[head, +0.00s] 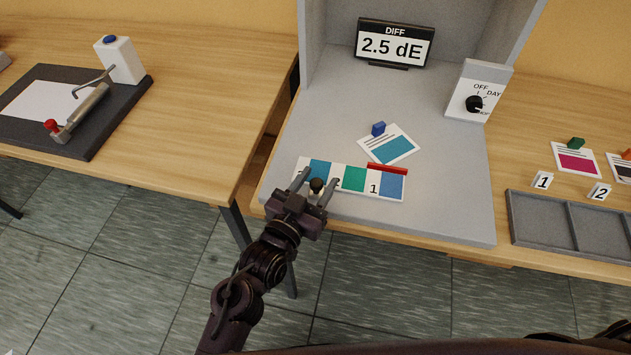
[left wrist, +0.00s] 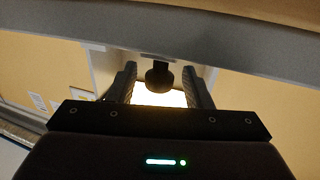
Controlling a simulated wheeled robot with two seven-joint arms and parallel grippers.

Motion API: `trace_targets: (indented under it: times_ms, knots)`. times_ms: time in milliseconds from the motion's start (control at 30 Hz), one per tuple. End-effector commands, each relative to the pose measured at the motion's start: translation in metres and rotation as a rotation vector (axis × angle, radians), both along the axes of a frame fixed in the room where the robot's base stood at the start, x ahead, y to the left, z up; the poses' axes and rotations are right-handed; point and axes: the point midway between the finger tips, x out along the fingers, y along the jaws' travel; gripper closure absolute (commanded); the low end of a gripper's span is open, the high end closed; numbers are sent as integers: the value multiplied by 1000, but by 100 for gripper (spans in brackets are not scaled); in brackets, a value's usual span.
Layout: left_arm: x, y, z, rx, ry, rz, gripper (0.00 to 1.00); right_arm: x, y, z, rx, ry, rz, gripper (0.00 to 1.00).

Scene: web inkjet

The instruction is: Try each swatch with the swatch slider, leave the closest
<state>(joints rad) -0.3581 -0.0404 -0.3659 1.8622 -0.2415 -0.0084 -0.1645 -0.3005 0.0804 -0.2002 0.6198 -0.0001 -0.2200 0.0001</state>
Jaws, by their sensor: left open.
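The swatch slider (head: 340,189) is a white strip with blue, green and other patches, lying on the grey booth floor. A red bar (head: 387,168) sits along its back edge by the patch marked 1. My left gripper (head: 318,183) is open, its fingers on either side of the slider's dark round knob (head: 316,185). The knob (left wrist: 160,75) also shows between the fingers in the left wrist view; contact cannot be told. A card with a teal patch (head: 391,149) and blue grip lies just behind the slider. The display (head: 393,45) reads 2.5 dE. My right gripper is not in view.
A dial box (head: 478,90) stands at the booth's right. Further right are a magenta card (head: 576,160), a partly cut-off card, number markers and a grey divided tray (head: 520,222).

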Motion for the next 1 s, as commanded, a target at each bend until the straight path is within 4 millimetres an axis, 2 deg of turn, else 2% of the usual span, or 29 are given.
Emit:
trace_targets:
  times_ms: [167,400,600,1000]
  knots:
    - [-9,6,-2,2,1,0,55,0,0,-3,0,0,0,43]
    - [-44,29,-2,2,1,0,55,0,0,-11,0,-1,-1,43]
    - [-63,41,-2,1,2,0,55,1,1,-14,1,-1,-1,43]
    - [-65,43,0,0,0,0,55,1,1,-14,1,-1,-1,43]
